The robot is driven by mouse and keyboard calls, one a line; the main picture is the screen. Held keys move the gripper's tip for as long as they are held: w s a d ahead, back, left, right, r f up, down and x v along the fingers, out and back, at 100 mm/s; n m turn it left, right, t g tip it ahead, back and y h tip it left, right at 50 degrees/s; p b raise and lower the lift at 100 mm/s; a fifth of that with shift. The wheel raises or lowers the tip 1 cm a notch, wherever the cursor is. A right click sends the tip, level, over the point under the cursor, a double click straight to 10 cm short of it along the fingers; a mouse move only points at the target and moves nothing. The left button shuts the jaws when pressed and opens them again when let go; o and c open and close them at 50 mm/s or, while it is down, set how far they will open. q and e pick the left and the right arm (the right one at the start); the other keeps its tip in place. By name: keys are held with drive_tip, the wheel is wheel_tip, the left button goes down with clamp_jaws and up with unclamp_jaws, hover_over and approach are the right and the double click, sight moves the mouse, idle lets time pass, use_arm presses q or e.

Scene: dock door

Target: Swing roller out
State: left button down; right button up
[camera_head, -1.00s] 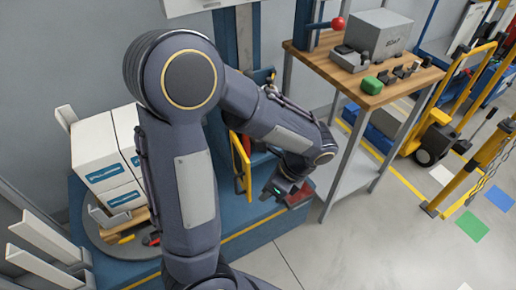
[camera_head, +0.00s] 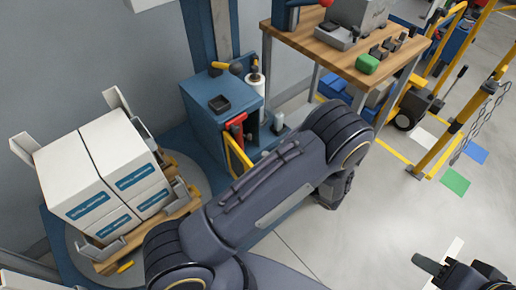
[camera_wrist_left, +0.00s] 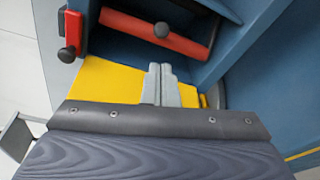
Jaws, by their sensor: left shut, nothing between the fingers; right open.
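A blue machine cabinet (camera_head: 205,120) stands left of centre in the head view. It carries a red bar (camera_head: 235,119), a yellow bar (camera_head: 238,160) and a white roll (camera_head: 256,92). Which part is the roller I cannot tell for sure. In the left wrist view, my left gripper (camera_wrist_left: 161,85) is shut and empty, in front of a yellow part (camera_wrist_left: 110,82). A red bar with a black knob (camera_wrist_left: 150,30) lies beyond the fingertips inside blue panels. In the head view my left arm hides its own fingertips. My right gripper (camera_head: 455,272) is open and empty at lower right.
White boxes (camera_head: 95,170) stand on a pallet on a round turntable (camera_head: 205,180) at left. A yellow rail post (camera_head: 440,145) stands at right.

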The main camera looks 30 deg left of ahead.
sight(240, 141)
use_arm(q)
drive_tip(key=x, duration=0.8)
drive_tip(key=shift+a, duration=0.25)
use_arm(e)
drive_tip(key=shift+f, duration=0.1)
